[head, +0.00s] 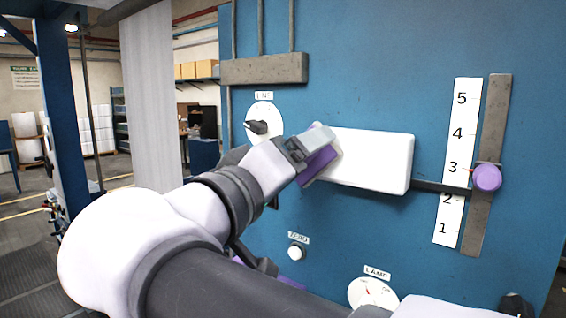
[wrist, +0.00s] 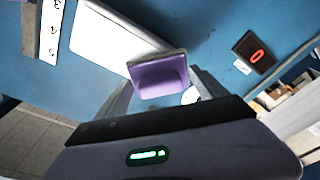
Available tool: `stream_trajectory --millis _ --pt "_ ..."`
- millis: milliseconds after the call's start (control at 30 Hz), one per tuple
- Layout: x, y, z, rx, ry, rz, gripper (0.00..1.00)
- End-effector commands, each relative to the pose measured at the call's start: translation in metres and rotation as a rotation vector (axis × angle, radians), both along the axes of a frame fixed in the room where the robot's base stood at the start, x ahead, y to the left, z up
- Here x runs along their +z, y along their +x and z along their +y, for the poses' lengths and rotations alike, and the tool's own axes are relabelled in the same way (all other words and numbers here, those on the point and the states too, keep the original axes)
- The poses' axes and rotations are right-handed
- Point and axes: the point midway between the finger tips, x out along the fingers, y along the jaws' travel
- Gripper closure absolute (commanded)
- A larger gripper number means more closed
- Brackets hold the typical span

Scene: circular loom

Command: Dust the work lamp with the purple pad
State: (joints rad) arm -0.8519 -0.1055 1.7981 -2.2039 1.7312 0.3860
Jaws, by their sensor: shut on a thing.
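The work lamp looks to be the long white rounded box (head: 366,162) fixed to the blue panel; it also shows in the wrist view (wrist: 108,38). My gripper (head: 316,150) is shut on the purple pad (head: 319,164). In the wrist view the pad (wrist: 162,77) sits between the fingers, its face tilted. The pad is at the left end of the lamp in the head view and overlaps the lamp's edge in the wrist view. Whether it touches the lamp I cannot tell.
A purple slider knob (head: 487,178) sits on a grey rail beside a numbered scale (head: 458,160), right of the lamp. A black-knobbed dial (head: 263,122), a small button (head: 297,253) and a LAMP gauge (head: 373,293) are on the panel.

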Motion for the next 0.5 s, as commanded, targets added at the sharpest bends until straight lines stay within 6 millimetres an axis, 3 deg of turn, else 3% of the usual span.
stream_trajectory --millis 267,500 --pt "0.0 0.002 0.003 0.0 0.0 0.0 0.51" --pt "0.0 -0.021 0.022 0.004 -0.001 0.0 0.51"
